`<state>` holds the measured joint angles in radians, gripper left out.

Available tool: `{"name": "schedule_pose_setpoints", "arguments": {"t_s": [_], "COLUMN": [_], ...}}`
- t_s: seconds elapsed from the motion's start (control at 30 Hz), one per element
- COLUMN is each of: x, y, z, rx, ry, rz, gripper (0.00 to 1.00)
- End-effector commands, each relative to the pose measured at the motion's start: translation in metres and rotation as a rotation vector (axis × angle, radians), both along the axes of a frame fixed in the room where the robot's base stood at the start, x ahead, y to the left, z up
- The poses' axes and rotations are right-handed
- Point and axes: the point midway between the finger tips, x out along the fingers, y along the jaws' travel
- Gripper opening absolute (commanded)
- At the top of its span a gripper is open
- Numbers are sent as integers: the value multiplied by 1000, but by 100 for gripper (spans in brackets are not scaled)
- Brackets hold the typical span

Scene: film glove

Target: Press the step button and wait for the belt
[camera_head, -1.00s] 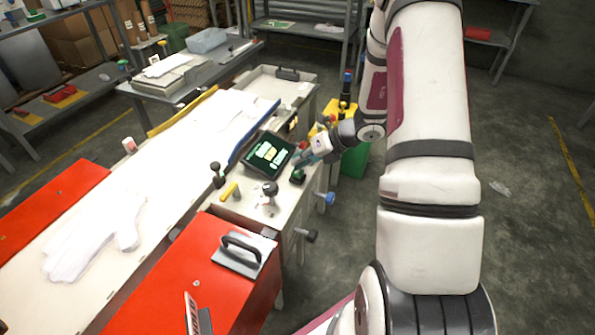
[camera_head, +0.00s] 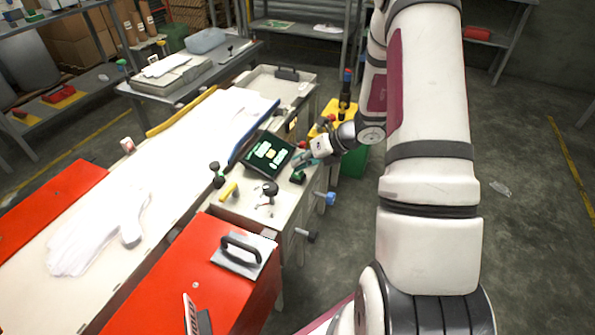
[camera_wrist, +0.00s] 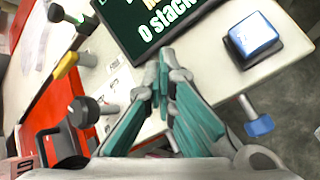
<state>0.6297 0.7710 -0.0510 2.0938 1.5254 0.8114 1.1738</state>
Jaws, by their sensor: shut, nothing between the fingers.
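A small dark square button box (camera_head: 298,177) sits on the pale bench top beside the front right corner of the screen. In the wrist view its glossy blue-white top (camera_wrist: 255,38) shows to the right of my fingers; I cannot read a label. My gripper (camera_head: 303,160) is shut and empty, above the bench edge by the screen and apart from the box top. Its teal-padded fingers (camera_wrist: 166,62) meet at their tips in front of the screen. The white belt (camera_head: 190,155) carries a flat white glove (camera_head: 98,235) near its front end.
The tilted black screen (camera_head: 268,155) stands left of my gripper. Black knobs (camera_head: 269,188), a yellow handle (camera_head: 228,190) and a blue knob (camera_head: 330,198) stick up or out nearby. A red cover (camera_head: 215,270) is in front. Open floor lies right.

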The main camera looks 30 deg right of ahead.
Motion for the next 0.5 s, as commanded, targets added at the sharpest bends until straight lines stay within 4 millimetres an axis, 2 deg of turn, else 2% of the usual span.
{"name": "schedule_pose_setpoints", "arguments": {"t_s": [0.33, 0.5], "x": [0, -1], "y": [0, 0], "z": [0, 6], "rx": [0, -1], "ry": [1, 0], "rz": [1, 1], "gripper": [0, 0]}}
